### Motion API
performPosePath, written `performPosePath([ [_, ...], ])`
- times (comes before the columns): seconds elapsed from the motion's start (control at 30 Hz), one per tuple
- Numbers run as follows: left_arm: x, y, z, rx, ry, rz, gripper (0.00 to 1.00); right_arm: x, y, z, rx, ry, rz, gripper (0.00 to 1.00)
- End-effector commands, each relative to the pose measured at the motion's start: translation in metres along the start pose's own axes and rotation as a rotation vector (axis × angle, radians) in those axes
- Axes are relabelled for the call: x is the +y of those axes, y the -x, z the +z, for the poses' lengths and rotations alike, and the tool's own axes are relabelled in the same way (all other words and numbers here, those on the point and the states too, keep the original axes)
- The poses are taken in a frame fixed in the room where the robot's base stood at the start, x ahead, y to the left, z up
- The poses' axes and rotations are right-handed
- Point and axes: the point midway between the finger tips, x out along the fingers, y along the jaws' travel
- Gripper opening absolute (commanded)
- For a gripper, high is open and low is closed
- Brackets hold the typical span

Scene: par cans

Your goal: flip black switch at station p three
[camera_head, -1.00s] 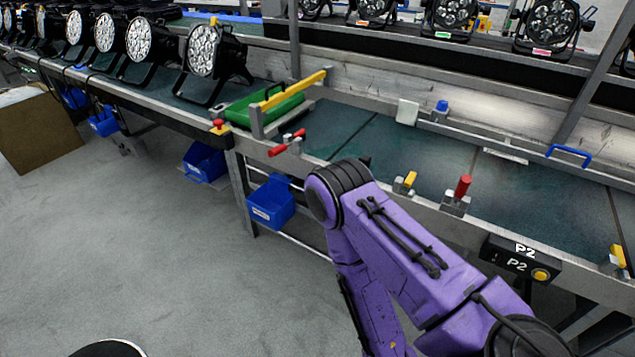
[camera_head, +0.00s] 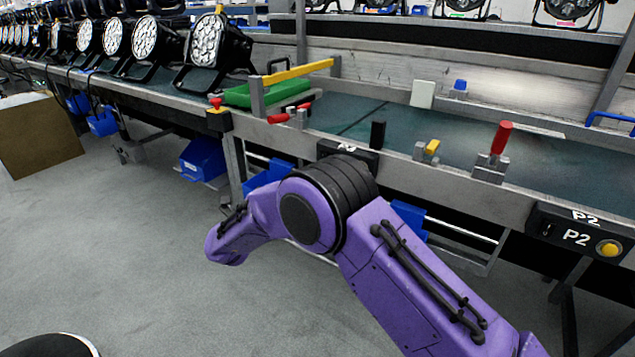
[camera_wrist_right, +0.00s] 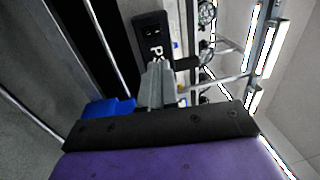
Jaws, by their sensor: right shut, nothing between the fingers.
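A black upright switch lever (camera_head: 378,134) stands at the bench's front edge, just above a dark station box (camera_head: 347,152) that my arm partly covers. The box's label is mostly unreadable in the head view. In the right wrist view a black station box (camera_wrist_right: 152,45) shows a letter P, its number hidden, and a black lever-like piece (camera_wrist_right: 187,63) sticks out beside it. My right gripper (camera_wrist_right: 157,68) is shut and empty, its fingertips close to this box; contact cannot be told. In the head view my purple arm hides the right hand. My left gripper is out of view.
Station box P2 (camera_head: 580,234) with a yellow button is at right. A red-handled clamp (camera_head: 501,140), a yellow-tipped clamp (camera_head: 430,150) and a red-handled clamp (camera_head: 290,116) line the bench edge. Blue bins (camera_head: 203,159) hang below.

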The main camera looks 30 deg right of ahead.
Motion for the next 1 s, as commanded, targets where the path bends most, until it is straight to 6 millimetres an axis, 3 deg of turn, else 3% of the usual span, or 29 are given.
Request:
performPosePath([
  [0.37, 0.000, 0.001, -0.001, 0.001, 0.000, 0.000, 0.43, -0.002, -0.006, 0.000, 0.002, -0.001, 0.000, 0.00],
  [1.0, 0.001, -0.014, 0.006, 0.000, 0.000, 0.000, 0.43, 0.000, -0.128, 0.000, 0.001, 0.000, 0.000, 0.00],
])
